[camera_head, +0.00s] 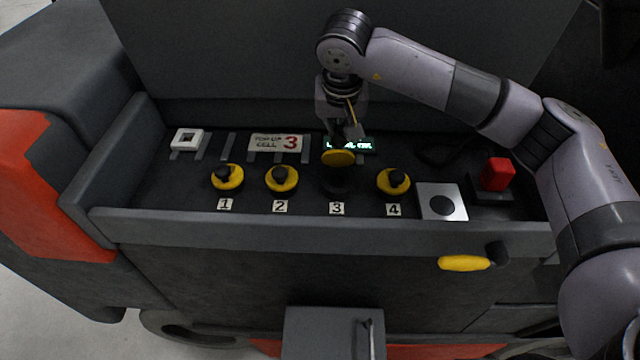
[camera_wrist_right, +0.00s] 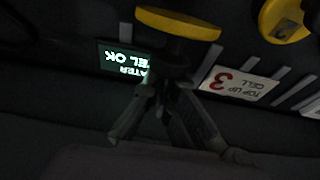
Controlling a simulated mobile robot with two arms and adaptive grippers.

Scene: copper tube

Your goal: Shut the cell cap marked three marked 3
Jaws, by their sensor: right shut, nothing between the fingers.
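The yellow cap of cell 3 (camera_head: 338,157) stands raised above its dark opening (camera_head: 336,182), behind the label "3" (camera_head: 337,209). In the right wrist view the cap (camera_wrist_right: 180,22) is a yellow disc seen edge-on at the top. My right gripper (camera_head: 352,132) is just behind the raised cap, pointing down, shut and empty. In the wrist view its fingers (camera_wrist_right: 168,84) come together close below the cap; I cannot tell whether they touch it. My left gripper is not in view.
Caps 1 (camera_head: 228,178), 2 (camera_head: 282,180) and 4 (camera_head: 393,182) sit down on their cells. A "TOP-UP CELL 3" card (camera_head: 277,143) and a lit display (camera_wrist_right: 125,62) lie behind. A red button (camera_head: 497,174) and a grey plate (camera_head: 441,202) are at right.

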